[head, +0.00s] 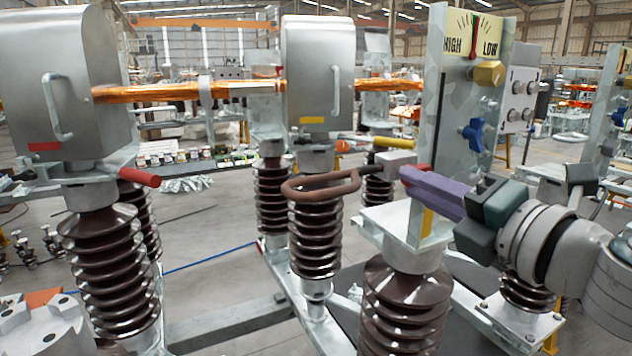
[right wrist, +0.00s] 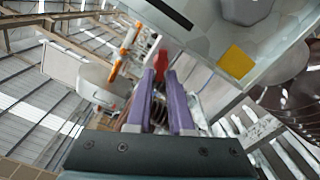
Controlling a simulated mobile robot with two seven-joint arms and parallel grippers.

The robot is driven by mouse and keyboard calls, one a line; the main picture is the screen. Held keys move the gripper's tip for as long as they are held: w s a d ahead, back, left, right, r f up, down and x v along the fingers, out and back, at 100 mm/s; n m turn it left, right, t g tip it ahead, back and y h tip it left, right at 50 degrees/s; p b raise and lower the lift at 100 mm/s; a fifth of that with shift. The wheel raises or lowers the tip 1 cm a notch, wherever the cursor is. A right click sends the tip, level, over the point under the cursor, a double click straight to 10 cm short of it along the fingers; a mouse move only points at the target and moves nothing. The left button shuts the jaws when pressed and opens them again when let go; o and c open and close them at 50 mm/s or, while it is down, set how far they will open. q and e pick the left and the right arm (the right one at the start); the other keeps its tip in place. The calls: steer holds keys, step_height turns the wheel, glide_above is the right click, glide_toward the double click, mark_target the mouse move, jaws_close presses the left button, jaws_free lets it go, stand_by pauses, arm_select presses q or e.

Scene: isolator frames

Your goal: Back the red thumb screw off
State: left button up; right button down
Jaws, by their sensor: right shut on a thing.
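The red thumb screw (right wrist: 162,62) shows in the right wrist view between the tips of my right gripper's purple fingers (right wrist: 162,84). In the head view my right gripper (head: 410,180) reaches in from the right, its purple fingers at the side of the tall grey panel (head: 445,90). It is shut on the screw. Only a little red (head: 424,167) shows there, and the fingers hide most of the screw. I do not see my left gripper.
A blue knob (head: 474,134) and a yellow hex knob (head: 488,73) sit on the panel, under a HIGH/LOW dial (head: 473,33). A brown loop handle (head: 320,186) stands left of the fingers. Ribbed brown insulators (head: 111,270) and grey housings (head: 318,75) fill the left.

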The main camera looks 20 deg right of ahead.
steer(key=n, duration=0.4)
steer(key=shift+d+f, duration=0.25)
steer(key=n, duration=0.3)
steer(key=shift+d+b, duration=0.15)
steer(key=shift+b, duration=0.15)
steer(key=c, duration=0.8)
jaws_free()
steer(key=shift+c, duration=0.2)
